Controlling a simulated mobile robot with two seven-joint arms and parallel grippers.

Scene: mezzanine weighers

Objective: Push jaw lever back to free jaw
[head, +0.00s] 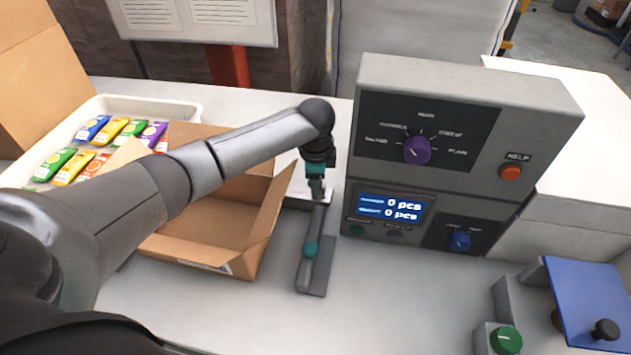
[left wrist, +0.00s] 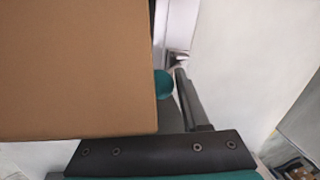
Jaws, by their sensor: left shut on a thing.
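The jaw lever (head: 305,275) is a long grey bar with a teal knob, lying along a low grey base on the table between the open carton and the weigher. My left gripper (head: 317,192) points down at the lever's far end and is shut on it, though the exact contact is hard to make out. In the left wrist view the teal knob (left wrist: 163,84) shows beside a dark bar, partly hidden by cardboard. My right gripper is not in view.
The open carton (head: 205,225) stands close left of the lever, its flap near it. The grey weigher (head: 460,90), its display reading 0 pcs, stands close right. A white tray (head: 185,108) of colourful packets is at left. A blue plate (head: 590,295) is at right.

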